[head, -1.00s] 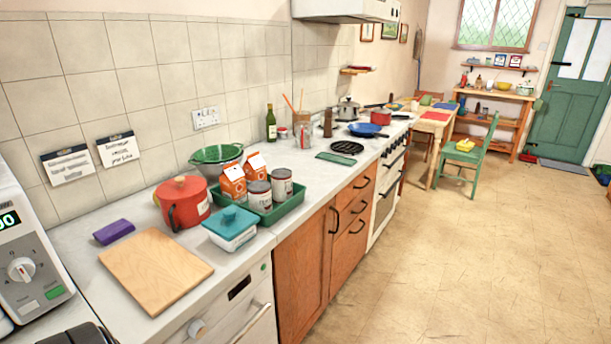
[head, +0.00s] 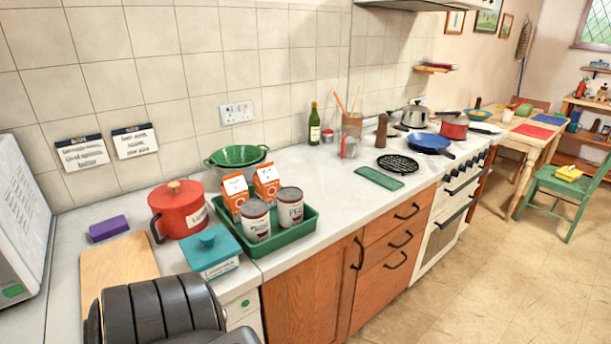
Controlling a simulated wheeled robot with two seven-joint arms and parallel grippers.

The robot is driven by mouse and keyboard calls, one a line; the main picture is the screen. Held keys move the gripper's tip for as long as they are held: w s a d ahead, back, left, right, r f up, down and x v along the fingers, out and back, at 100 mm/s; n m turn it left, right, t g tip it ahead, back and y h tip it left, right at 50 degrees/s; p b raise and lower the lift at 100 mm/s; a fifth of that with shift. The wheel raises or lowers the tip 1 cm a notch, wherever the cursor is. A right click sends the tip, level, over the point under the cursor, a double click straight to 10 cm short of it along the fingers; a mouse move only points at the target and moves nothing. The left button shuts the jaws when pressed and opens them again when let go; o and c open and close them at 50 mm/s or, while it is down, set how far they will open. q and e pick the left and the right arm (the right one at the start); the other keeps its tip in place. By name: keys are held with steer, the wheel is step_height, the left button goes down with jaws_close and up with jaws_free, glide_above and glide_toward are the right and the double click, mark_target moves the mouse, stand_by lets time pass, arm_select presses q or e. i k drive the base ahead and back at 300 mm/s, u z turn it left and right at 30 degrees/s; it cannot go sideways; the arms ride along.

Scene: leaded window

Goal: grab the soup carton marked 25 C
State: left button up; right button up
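Two pale cans, the left can (head: 255,222) and the right can (head: 290,207), stand in front and hide the cartons' lower parts. A dark ribbed part of my arm shows at the bottom left. Neither gripper's fingers are in view.
A red pot (head: 180,212), a teal-lidded box (head: 211,252) and a cutting board (head: 118,266) lie left of the tray. A green colander (head: 238,157) is behind it. A wine bottle (head: 314,124) stands further along.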

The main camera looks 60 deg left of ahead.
mark_target(266, 179)
steer(key=i, duration=2.65)
steer(key=z, duration=0.8)
steer(key=i, duration=0.6)
steer(key=u, duration=3.85)
